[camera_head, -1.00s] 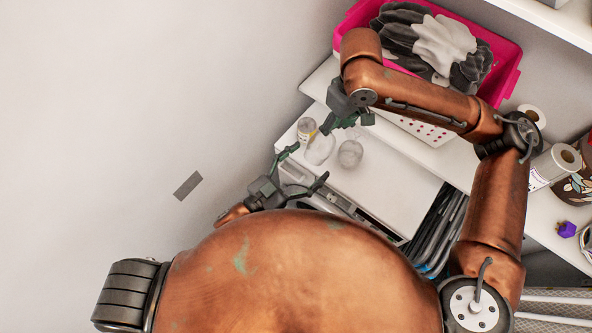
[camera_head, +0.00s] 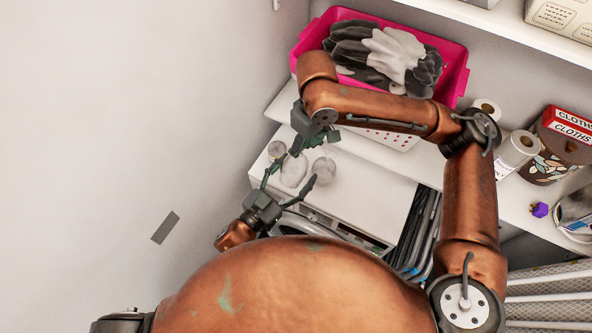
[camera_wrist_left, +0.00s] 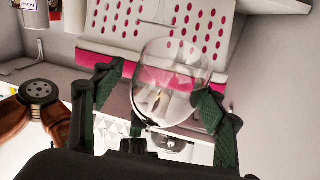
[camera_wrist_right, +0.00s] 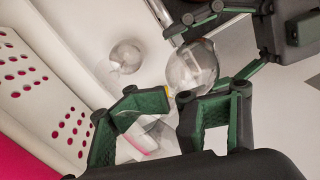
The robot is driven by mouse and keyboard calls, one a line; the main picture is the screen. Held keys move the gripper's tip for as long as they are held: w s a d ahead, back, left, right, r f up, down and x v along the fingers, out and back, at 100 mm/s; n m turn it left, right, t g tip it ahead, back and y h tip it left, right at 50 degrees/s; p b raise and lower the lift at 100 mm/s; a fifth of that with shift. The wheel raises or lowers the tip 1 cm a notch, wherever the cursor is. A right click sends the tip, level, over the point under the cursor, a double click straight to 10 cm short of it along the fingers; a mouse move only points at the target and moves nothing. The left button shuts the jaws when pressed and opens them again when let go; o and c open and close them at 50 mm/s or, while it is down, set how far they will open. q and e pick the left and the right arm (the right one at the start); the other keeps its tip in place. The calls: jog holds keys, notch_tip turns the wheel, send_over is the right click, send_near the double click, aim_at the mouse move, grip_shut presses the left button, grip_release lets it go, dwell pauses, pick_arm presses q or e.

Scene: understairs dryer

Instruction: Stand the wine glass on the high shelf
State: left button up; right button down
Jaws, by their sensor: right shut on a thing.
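The clear wine glass (camera_head: 293,170) is in the head view beside the tip of my right gripper (camera_head: 297,150), which is shut on it. In the right wrist view its bowl (camera_wrist_right: 190,65) lies just beyond my right fingertips (camera_wrist_right: 175,97); the grip point on it is hard to see. My left gripper (camera_head: 288,183) is open, its fingers spread on both sides of the bowl. In the left wrist view the bowl (camera_wrist_left: 170,75) shows between the left fingers (camera_wrist_left: 160,98); contact cannot be told. The high shelf (camera_head: 490,22) is at the upper right.
Another clear glass (camera_head: 323,170) stands on the white appliance top (camera_head: 370,190). A small rounded item (camera_head: 276,150) is beside the wall. A pink basket (camera_head: 455,75) with dark and pale cloths is on the shelf behind. Paper rolls (camera_head: 518,150) and a cloths box (camera_head: 570,125) stand right.

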pick_arm(q)
jog(key=shift+s+d+r, duration=0.15)
jog(key=c, duration=0.9)
pick_arm(e)
jog(key=shift+a+r, duration=0.1)
jog(key=shift+a, duration=0.05)
pick_arm(q)
jog(key=shift+r, duration=0.1)
jog(key=shift+c, duration=0.2)
pick_arm(e)
jog(key=c, duration=1.3)
grip_release()
jog(key=shift+w, duration=0.1)
pick_arm(q)
jog(key=c, duration=0.6)
pick_arm(e)
jog(key=o, duration=0.6)
pick_arm(q)
jog(key=shift+f, duration=0.25)
pick_arm(e)
jog(key=shift+o, duration=0.6)
